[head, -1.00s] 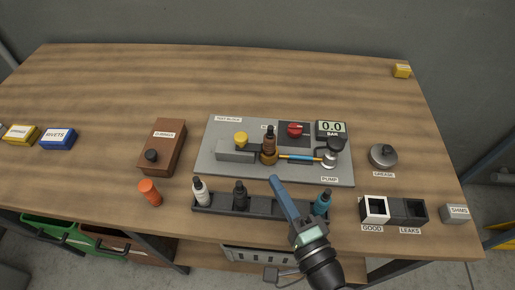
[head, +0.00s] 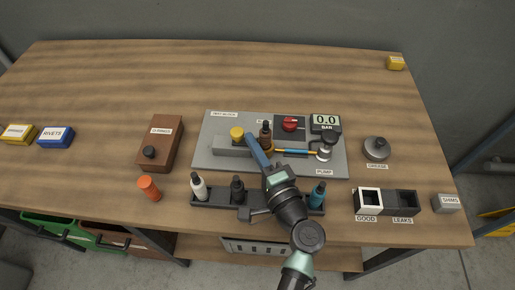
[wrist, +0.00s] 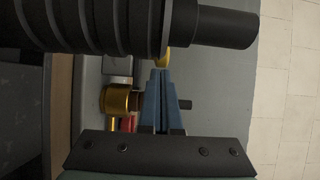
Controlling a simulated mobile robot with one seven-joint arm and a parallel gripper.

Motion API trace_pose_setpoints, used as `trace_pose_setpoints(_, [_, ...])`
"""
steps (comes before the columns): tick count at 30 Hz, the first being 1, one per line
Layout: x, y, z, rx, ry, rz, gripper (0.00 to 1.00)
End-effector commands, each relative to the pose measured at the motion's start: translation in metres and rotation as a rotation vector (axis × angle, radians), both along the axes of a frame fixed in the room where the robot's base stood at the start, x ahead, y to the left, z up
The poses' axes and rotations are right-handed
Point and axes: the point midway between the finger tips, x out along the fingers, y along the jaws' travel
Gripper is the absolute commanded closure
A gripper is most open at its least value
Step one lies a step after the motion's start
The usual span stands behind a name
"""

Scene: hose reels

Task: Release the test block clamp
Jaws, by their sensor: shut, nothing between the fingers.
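The test block (head: 229,151) is a grey block on the grey plate, under the TEST BLOCK label. A yellow knob (head: 237,133), apparently its clamp, stands on it. A dark brown fitting with a brass collar (head: 265,141) stands at the block's right end. My gripper (head: 249,136) is shut and empty, its blue fingers just right of the knob; contact cannot be told. In the wrist view the fingertips (wrist: 163,74) point at the yellow knob (wrist: 162,56), which is partly hidden. The brass collar (wrist: 118,99) shows left of the fingers.
A blue-yellow hose (head: 295,151) runs to the pump (head: 325,150). A red knob (head: 290,124) and a 0.0 BAR gauge (head: 326,123) stand behind. A black rack (head: 218,202) with bottles lies in front, under my arm. A large dark ribbed shape (wrist: 95,25) crosses the wrist view.

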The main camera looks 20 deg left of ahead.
Motion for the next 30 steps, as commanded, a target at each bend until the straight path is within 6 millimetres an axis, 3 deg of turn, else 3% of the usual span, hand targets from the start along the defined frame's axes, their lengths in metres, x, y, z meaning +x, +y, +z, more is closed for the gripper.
trace_pose_setpoints(8, [-0.001,0.003,0.0,-0.001,-0.001,0.001,1.0])
trace_pose_setpoints(16, [-0.011,0.035,0.0,0.0,0.0,0.002,1.0])
trace_pose_setpoints(30, [-0.011,0.037,0.0,0.001,-0.001,0.008,1.0])
